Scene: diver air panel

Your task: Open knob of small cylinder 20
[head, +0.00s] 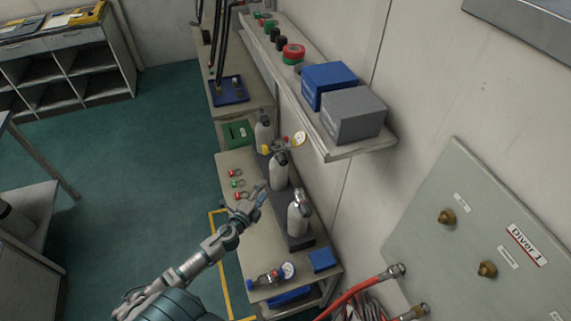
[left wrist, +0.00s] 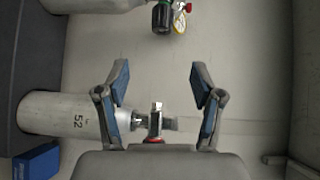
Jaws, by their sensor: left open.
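Three small grey-white cylinders stand on the bench in the head view: a front one (head: 298,218), a middle one (head: 279,172) and a back one (head: 263,132). No number 20 is legible, so I cannot tell which is cylinder 20. My left gripper (head: 258,193) is open and empty, left of the front and middle cylinders. In the left wrist view my left gripper (left wrist: 160,75) has its fingers spread. A cylinder marked with what looks like 52 (left wrist: 60,119) lies behind the left finger, and its metal valve (left wrist: 156,122) shows between the fingers. My right gripper is out of view.
A wall shelf (head: 338,152) with a blue box (head: 328,82) and a grey box (head: 352,115) overhangs the bench's right side. A small gauge fitting (head: 270,276) and blue block (head: 322,260) sit at the front. The Diver 1 panel (head: 440,180) is at right.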

